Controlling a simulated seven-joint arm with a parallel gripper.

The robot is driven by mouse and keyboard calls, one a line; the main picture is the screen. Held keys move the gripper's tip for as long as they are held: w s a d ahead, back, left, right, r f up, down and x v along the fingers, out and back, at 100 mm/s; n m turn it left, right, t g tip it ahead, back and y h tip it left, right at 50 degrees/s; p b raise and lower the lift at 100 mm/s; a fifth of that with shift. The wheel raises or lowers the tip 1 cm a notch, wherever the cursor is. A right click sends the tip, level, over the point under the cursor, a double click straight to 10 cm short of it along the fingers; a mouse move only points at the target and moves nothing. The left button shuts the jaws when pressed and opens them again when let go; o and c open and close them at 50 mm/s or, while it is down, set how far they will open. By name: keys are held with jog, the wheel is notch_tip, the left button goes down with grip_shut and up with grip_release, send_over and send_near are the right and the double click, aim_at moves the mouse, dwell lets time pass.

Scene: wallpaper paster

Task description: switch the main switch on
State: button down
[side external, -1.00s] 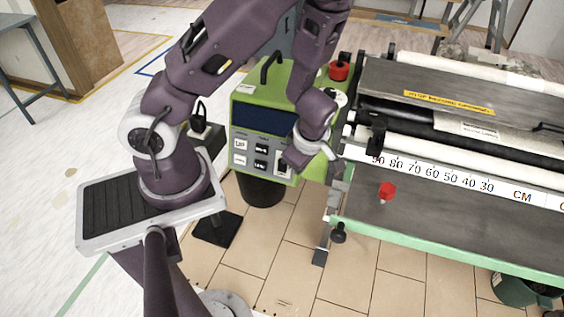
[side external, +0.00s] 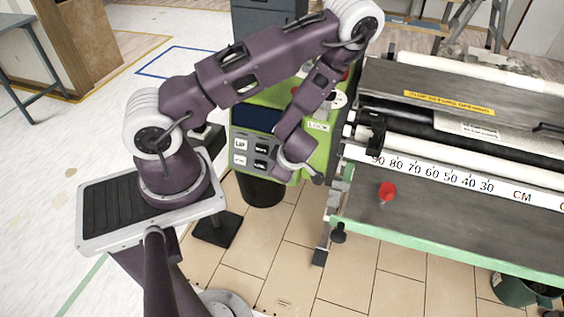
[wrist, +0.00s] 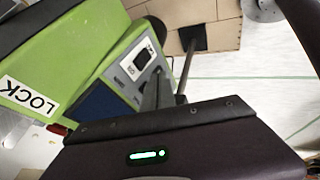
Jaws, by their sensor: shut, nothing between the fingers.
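The green control box (side external: 310,160) stands left of the pasting table. Its grey panel carries a blue-black screen (side external: 255,118) and several small buttons (side external: 241,144). In the wrist view, the panel's lower end shows a black switch in a white frame (wrist: 142,58), probably the main switch; its position cannot be told. My wrist hides that spot in the side view. My gripper (side external: 318,180) is at the box's lower right front corner. Its closed, empty fingers (wrist: 157,88) also show in the wrist view, overlapping the panel's edge near the switch. Contact cannot be told.
The pasting table (side external: 440,215), with a ruler strip (side external: 430,175) and a red knob (side external: 388,190), stands close to the right. A LOCK label (wrist: 28,95) is on the box. The tiled floor (side external: 290,250) in front of the box is open.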

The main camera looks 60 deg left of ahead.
jog(key=w+a+f, duration=0.3)
jog(key=a+f, duration=0.2)
jog(key=shift+a, duration=0.3)
jog(key=shift+w, duration=0.1)
jog(key=shift+w+a+g, duration=0.15)
jog(key=shift+a+g, duration=0.1)
jog(key=shift+g, duration=0.05)
jog(key=shift+d, duration=0.1)
jog(key=shift+s+d+f, duration=0.35)
jog(key=shift+s+d, duration=0.05)
jog(key=shift+s, duration=0.1)
